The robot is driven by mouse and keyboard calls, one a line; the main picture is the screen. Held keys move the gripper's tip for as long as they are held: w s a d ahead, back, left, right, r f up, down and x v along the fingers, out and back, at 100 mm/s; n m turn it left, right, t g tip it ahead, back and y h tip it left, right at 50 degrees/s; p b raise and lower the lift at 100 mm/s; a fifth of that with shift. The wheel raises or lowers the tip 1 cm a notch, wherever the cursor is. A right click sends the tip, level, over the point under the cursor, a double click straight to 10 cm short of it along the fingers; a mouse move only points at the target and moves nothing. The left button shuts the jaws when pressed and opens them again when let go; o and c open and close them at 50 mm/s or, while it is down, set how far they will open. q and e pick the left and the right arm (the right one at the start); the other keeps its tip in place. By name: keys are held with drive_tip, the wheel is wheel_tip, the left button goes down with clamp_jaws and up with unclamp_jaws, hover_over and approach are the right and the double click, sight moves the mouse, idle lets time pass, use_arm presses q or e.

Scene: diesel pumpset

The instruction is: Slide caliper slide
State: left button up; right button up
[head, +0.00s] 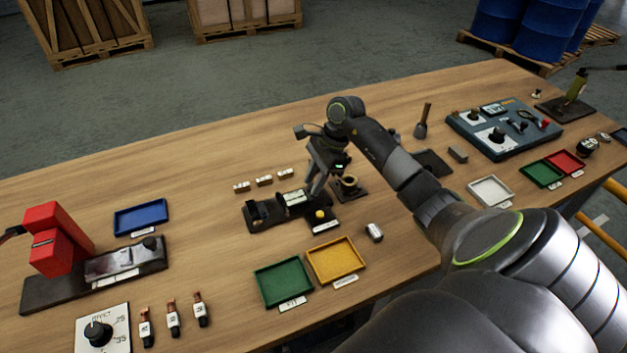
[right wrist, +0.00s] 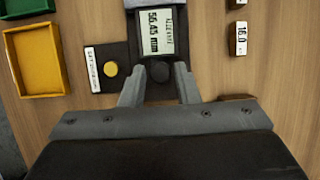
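The caliper (head: 262,212) is a dark fixture in the middle of the table in the head view. Its slide carries a pale display (head: 295,197); in the right wrist view the display (right wrist: 155,32) reads about 56.45 mm. A dark round knob (right wrist: 160,72) sits just below the display. My right gripper (head: 314,190) is down at the slide's right end. In the right wrist view its fingers (right wrist: 160,88) are spread on either side of the knob, with gaps visible. Contact with the slide cannot be made out. My left gripper is not in view.
A yellow button (right wrist: 111,69) on a dark plate lies beside the slide. Several small labelled blocks (head: 264,180) stand behind the caliper. A yellow tray (head: 335,259) and a green tray (head: 284,282) lie in front. A small metal cylinder (head: 374,232) stands right of them.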

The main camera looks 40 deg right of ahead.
drive_tip(key=shift+o, duration=1.3)
drive_tip(key=shift+r, duration=0.1)
drive_tip(key=b+v, duration=0.4)
drive_tip(key=v, duration=1.3)
drive_tip(key=shift+r, duration=0.15)
